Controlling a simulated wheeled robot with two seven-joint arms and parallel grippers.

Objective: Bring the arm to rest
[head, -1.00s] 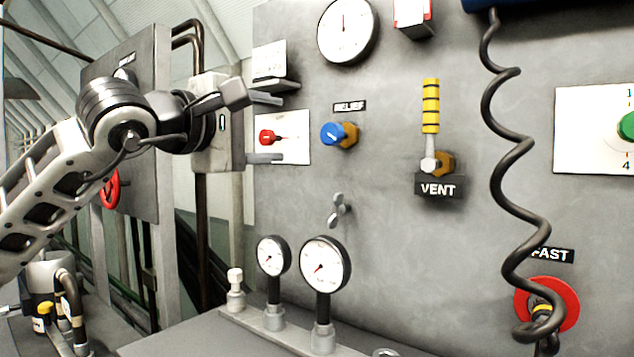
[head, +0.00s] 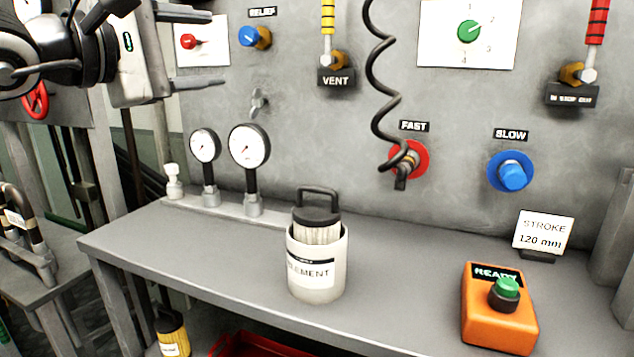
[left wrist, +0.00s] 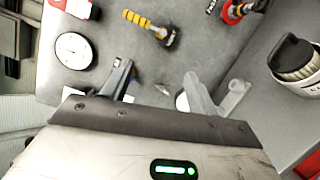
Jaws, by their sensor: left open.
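My left arm (head: 40,55) comes in from the upper left of the head view, partly cut off by the picture's edge. Its gripper (head: 203,48) is open, with two dark fingers apart and nothing between them. It stands in front of the grey panel (head: 300,140), near the red knob (head: 188,41) on its white plate. In the left wrist view the gripper (left wrist: 158,88) also shows open, its fingers spread before the panel. My right arm and gripper are not in view.
A bench (head: 185,250) below carries two gauges (head: 249,146), a white canister (head: 318,265) labelled ELEMENT and an orange READY box (head: 500,315). A coiled black cable (head: 385,95) hangs before the panel. The blue RELIEF knob (head: 252,36) is just right of the gripper.

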